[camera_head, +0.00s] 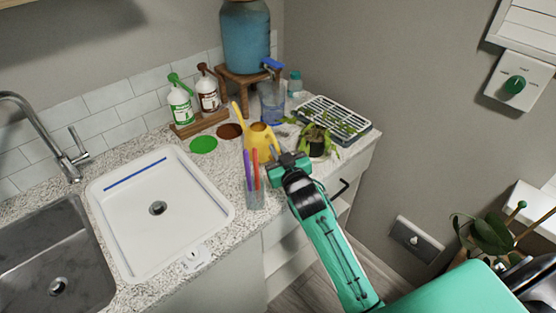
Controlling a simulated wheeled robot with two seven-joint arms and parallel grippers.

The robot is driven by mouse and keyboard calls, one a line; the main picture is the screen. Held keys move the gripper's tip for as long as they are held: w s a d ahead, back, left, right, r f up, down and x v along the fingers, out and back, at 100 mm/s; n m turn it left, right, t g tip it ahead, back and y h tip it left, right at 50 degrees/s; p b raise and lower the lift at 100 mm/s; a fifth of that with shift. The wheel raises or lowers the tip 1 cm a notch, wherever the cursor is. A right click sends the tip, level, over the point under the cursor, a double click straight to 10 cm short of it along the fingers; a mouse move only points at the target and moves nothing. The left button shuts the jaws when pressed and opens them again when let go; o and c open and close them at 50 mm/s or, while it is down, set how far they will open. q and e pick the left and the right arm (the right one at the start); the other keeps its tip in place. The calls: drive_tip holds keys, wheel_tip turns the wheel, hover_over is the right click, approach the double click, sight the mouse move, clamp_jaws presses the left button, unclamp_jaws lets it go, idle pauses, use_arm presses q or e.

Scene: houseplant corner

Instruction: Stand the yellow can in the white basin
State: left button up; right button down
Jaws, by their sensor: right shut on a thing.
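The yellow can (258,137) is a small watering can with a spout rising to the left. It appears upright on the speckled counter, right of the white basin, behind the pen cup. My right gripper (279,158) reaches in from the lower right and is shut on the can's near right side. The fingertips are partly hidden, so the exact grip point is unclear. The white basin (130,228) is set in the counter at the left, empty, with a round drain and a blue stripe along its far side. My left gripper is not in view.
A clear cup of pens (254,195) stands between basin and can. Green (203,145) and brown (229,131) discs lie behind. A glass jug (272,103), potted plant (316,142) and rack (337,120) are behind the gripper.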

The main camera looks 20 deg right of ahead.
drive_tip(key=shift+f, duration=1.85)
drive_tip(key=shift+f, duration=0.1)
drive_tip(key=c, duration=1.5)
unclamp_jaws()
